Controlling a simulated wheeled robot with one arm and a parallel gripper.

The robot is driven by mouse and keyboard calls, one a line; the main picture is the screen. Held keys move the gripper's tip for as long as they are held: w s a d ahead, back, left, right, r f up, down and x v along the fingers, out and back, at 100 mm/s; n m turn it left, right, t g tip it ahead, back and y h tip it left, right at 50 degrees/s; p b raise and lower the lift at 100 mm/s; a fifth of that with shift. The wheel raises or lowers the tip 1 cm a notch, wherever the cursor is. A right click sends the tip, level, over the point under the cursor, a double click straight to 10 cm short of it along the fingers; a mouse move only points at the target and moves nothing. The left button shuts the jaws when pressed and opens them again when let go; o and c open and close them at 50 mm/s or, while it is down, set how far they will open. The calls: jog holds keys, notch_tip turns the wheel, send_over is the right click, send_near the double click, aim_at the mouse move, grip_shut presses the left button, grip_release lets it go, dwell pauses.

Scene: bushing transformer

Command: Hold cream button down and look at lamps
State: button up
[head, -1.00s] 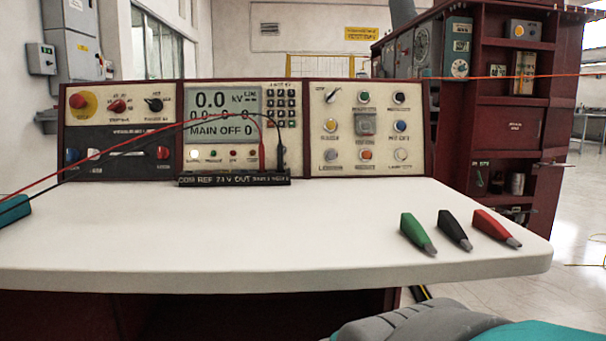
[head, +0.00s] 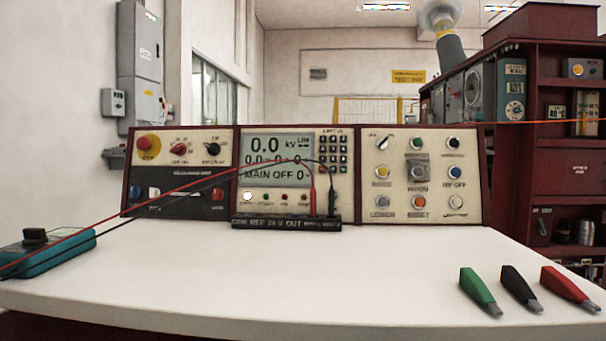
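The control panel (head: 350,212) stands upright at the back of the white bench. A cream-white round button (head: 456,202) sits at the lower right of its right section, over a small label I cannot read clearly. Nothing touches it. The lamp row is below the display in the middle section. The white lamp (head: 248,196) at its left end looks bright; the green lamp (head: 267,197) and the red ones beside it look dark. The display (head: 277,160) reads 0.0 kV and MAIN OFF. My gripper is not in view.
Green (head: 479,290), black (head: 521,288) and red (head: 569,288) clips lie at the bench's front right. A teal meter (head: 50,255) is at the left, its red and black leads crossing to a black terminal strip (head: 286,223). The bench (head: 300,275) middle is clear.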

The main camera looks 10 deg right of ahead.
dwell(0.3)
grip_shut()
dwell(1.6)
